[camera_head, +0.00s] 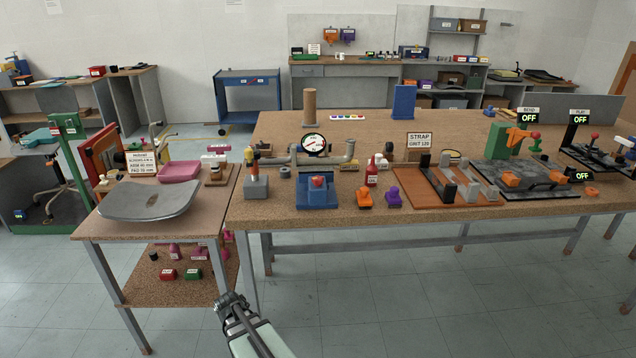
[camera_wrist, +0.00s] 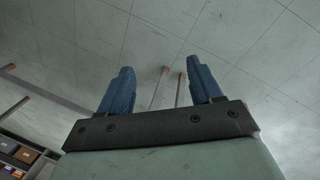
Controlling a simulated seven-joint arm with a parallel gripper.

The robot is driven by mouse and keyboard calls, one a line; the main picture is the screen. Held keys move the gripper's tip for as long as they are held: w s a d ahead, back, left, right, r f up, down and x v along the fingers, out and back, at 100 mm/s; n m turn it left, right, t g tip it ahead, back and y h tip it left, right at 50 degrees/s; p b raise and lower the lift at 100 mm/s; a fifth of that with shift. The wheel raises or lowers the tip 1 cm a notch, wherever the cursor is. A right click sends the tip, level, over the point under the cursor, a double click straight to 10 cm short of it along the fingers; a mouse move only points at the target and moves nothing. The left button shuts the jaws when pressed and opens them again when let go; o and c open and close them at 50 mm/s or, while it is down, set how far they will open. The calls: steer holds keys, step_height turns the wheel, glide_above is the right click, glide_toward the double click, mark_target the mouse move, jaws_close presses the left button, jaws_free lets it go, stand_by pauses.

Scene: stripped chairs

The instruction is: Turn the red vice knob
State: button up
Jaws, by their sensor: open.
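A blue block-like fixture (camera_head: 316,194) with a red part (camera_head: 318,182) on it stands near the front edge of the long bench; it may be the vice and its knob, but it is too small to tell. My gripper (camera_head: 230,300) is low in front of the benches, well apart from both. In the wrist view my gripper (camera_wrist: 159,80) shows two blue fingers spread apart with nothing between them. No red knob shows there.
The long bench (camera_head: 280,212) carries a pressure gauge (camera_head: 315,145), a red bottle (camera_head: 372,172), orange and purple pieces and wooden boards. A lower side bench (camera_head: 215,195) at left holds a grey pan (camera_head: 148,201). Open floor (camera_head: 400,320) lies in front.

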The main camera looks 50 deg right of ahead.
steer(key=w+d+r+m+t+h, duration=0.1)
steer(key=w+d+r+h, duration=0.4)
steer(key=d+r, duration=0.55)
steer(key=m+g+h, duration=0.3)
steer(key=m+h, duration=0.8)
steer(key=m, duration=0.5)
glide_toward(313, 181)
steer(key=d, duration=0.4)
steer(key=s+d, duration=0.1)
steer(key=d, duration=0.3)
steer(key=s+d, duration=0.1)
steer(key=d, duration=0.3)
steer(key=shift+r, duration=0.15)
steer(key=shift+c, duration=0.4)
